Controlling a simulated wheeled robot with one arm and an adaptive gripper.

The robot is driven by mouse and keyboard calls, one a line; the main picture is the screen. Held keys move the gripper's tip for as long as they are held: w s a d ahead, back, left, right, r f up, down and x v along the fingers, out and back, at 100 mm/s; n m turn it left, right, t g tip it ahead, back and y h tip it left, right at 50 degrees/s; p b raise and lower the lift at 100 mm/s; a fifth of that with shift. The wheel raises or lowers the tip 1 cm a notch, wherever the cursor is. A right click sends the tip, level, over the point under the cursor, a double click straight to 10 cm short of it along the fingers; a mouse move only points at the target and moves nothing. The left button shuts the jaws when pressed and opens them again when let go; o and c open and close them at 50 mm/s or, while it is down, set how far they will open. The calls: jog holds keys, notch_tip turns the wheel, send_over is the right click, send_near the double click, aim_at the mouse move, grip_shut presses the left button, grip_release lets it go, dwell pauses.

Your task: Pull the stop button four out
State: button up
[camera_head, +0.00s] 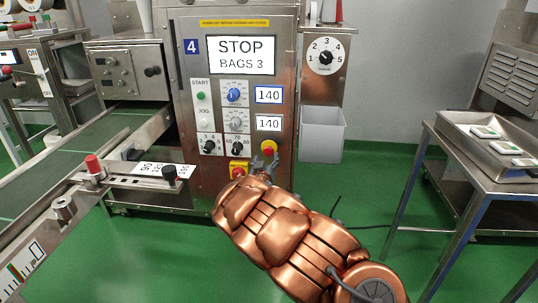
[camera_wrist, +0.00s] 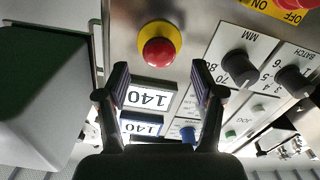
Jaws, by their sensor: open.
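The stop button four is a red mushroom head on a yellow round base (camera_head: 267,147), low on the right of the front panel of machine 4 (camera_head: 284,180). In the wrist view the red button (camera_wrist: 158,50) faces me, just above the space between the fingertips. My gripper (camera_head: 264,163) is open and empty, close in front of the panel and just below the button. Its two fingers (camera_wrist: 161,78) stand apart, one to each side of the button's line. I cannot tell how near the fingertips are to the button's depth.
A red switch on a yellow ON/OFF plate (camera_head: 238,171) sits lower left of the button. Black knobs (camera_head: 209,146) and displays reading 140 (camera_head: 269,123) are close by. A grey bin (camera_head: 322,136) hangs at right. A steel table with a tray (camera_head: 470,126) stands farther right.

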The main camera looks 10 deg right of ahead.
aim_at(268, 153)
jog(key=b+x, duration=0.1)
jog(key=x, duration=0.3)
jog(key=shift+w+f, duration=0.15)
jog(key=shift+w, duration=0.1)
jog(key=shift+w+d+b, duration=0.35)
jog(key=shift+w+b, duration=0.1)
jog(key=shift+w, duration=0.15)
grip_shut()
